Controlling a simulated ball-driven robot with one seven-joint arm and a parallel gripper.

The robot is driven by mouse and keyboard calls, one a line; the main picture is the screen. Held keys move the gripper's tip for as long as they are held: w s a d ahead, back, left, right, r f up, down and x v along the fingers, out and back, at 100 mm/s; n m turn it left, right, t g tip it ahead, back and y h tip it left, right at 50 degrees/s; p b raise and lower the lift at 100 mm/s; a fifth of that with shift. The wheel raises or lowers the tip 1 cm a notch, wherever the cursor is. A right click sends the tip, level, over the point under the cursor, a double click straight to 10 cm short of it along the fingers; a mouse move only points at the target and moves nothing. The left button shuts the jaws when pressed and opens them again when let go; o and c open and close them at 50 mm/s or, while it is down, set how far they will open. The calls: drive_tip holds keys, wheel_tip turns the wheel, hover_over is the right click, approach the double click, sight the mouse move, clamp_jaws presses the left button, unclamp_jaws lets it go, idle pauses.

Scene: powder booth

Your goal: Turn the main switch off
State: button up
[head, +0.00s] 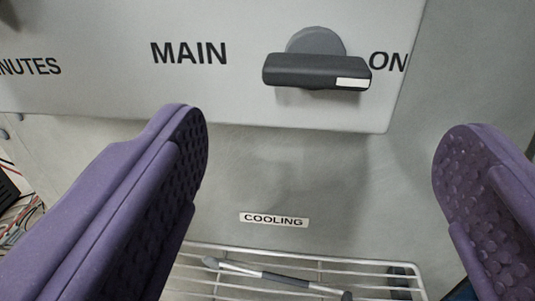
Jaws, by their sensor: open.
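The main switch (318,72) is a dark grey bar handle on a round grey base, mounted on a light panel (230,105). The word MAIN is to its left and ON to its right. The bar lies nearly level, and its white mark is at the right end, beside ON. My gripper (320,135) has two purple, dimpled fingers, spread wide apart and empty. The fingertips appear below the switch in the picture, one to its left and one to its right, and neither is seen touching it.
Below the panel is a grey surface with a COOLING label (274,220). A white wire rack (375,267) at the bottom holds a thin rod-like tool (275,277). Loose wires (22,215) show at the left edge. Part of another dark thing shows at the top left.

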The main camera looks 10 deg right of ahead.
sight(317, 80)
drive_tip(key=x, duration=0.6)
drive_tip(key=shift+w+b, duration=0.25)
drive_tip(key=shift+b, duration=0.1)
drive_tip(key=c, duration=1.1)
drive_tip(key=shift+o, duration=0.2)
